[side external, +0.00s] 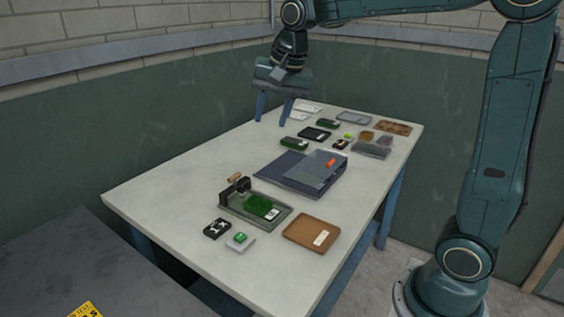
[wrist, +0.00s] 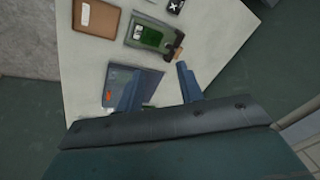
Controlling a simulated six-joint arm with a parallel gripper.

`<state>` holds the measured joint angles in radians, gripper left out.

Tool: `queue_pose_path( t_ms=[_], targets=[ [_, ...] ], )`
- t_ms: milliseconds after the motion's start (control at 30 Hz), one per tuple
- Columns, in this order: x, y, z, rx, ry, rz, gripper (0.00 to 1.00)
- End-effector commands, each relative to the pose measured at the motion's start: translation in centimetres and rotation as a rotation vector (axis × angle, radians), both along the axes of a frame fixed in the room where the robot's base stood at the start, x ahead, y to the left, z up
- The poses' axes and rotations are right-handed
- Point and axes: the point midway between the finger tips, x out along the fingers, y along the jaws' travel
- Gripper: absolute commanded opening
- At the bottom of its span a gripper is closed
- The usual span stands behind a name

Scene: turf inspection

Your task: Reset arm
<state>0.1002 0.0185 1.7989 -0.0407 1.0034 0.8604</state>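My gripper (side external: 274,107) hangs from my arm over the far left edge of the table (side external: 175,187) in the side view. Its two blue fingers point down and stand well apart, with nothing between them. In the wrist view the open fingers of my gripper (wrist: 158,90) also show apart, above the table. The left finger overlaps the dark blue mat (wrist: 147,82) in that picture. The same dark blue mat (side external: 275,178) lies mid-table in the side view, with a grey sheet and an orange item (side external: 330,163) on it.
A tray with green turf (side external: 258,207), a brown tray (side external: 298,234), a black box (side external: 217,228) and a small green-topped item (side external: 240,241) lie at the near end. Several small items and a brown tray (side external: 393,128) lie at the far end. The table's left side is clear.

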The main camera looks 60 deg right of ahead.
Motion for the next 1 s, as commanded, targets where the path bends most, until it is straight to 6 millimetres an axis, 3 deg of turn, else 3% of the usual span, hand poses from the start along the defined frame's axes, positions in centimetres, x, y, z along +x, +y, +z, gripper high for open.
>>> queue_pose_path(
  t_ms=[200, 467, 800, 1000],
  targets=[
    [-5.5, 1.3, 0.9, -0.066, -0.037, 0.189, 0.37],
    [-11.8, 2.3, 0.5, -0.155, -0.079, 0.411, 0.37],
    [-19.3, 3.2, -2.1, -0.280, -0.130, 0.693, 0.37],
    [-22.0, 3.4, -3.7, -0.336, -0.149, 0.809, 0.37]
  ],
)
